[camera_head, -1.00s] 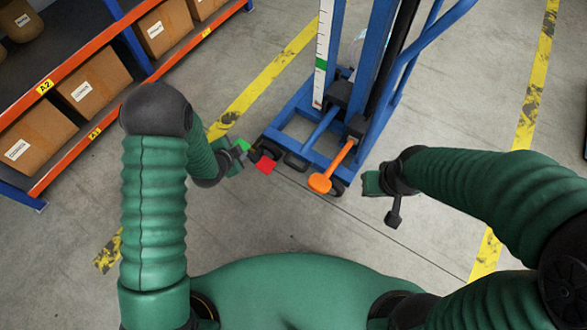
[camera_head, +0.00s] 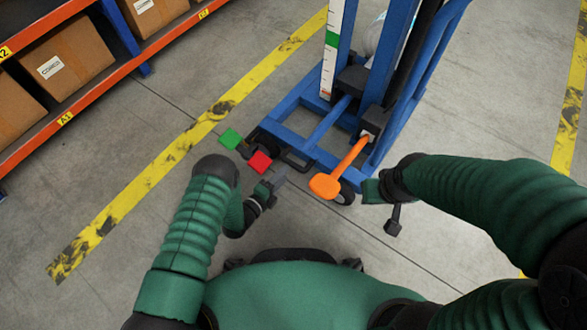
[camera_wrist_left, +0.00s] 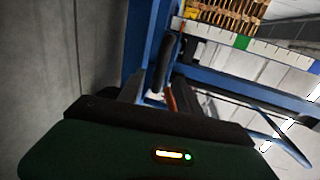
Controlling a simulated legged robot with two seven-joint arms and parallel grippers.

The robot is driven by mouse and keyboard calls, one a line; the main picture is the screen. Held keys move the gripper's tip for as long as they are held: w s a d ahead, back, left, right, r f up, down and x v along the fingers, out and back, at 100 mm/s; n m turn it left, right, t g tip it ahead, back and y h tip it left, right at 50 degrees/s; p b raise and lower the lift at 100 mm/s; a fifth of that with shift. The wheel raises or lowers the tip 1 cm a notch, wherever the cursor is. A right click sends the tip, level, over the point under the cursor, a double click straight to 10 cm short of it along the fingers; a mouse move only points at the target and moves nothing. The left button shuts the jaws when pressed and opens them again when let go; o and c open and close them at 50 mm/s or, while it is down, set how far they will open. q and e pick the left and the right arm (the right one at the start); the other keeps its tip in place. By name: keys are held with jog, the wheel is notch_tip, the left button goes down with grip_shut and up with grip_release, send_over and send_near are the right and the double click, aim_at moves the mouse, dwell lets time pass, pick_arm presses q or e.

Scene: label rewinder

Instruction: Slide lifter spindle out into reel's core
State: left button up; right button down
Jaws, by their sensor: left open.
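The blue lifter (camera_head: 318,128) stands upright ahead of me; its frame also shows in the left wrist view (camera_wrist_left: 235,87). An orange bar with a broad rounded end (camera_head: 325,186) sticks out from its black block towards me. I cannot make out the spindle for certain. A pale rounded thing (camera_head: 373,38) is partly hidden behind the mast; I cannot tell if it is the reel. My left gripper (camera_head: 275,184) is open and empty, left of the orange end and apart from it. My right gripper (camera_head: 371,190) is right of the orange end; its jaws are unclear.
A red pad (camera_head: 260,161) and a green pad (camera_head: 230,138) lie at the lifter's near left corner, close to my left gripper. A shelf with boxes (camera_head: 68,60) stands at the left. Yellow lines (camera_head: 150,175) mark the grey floor, which is clear at the left.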

pick_arm(q)
jog(key=b+x, duration=0.3)
jog(key=x, duration=0.4)
jog(key=shift+w+d, duration=0.1)
jog(key=shift+w, duration=0.05)
pick_arm(e)
jog(key=x, duration=0.2)
jog(key=s+x, duration=0.1)
jog(key=x, duration=0.1)
jog(key=shift+f, duration=0.25)
pick_arm(q)
grip_shut()
jog(key=shift+f, duration=0.15)
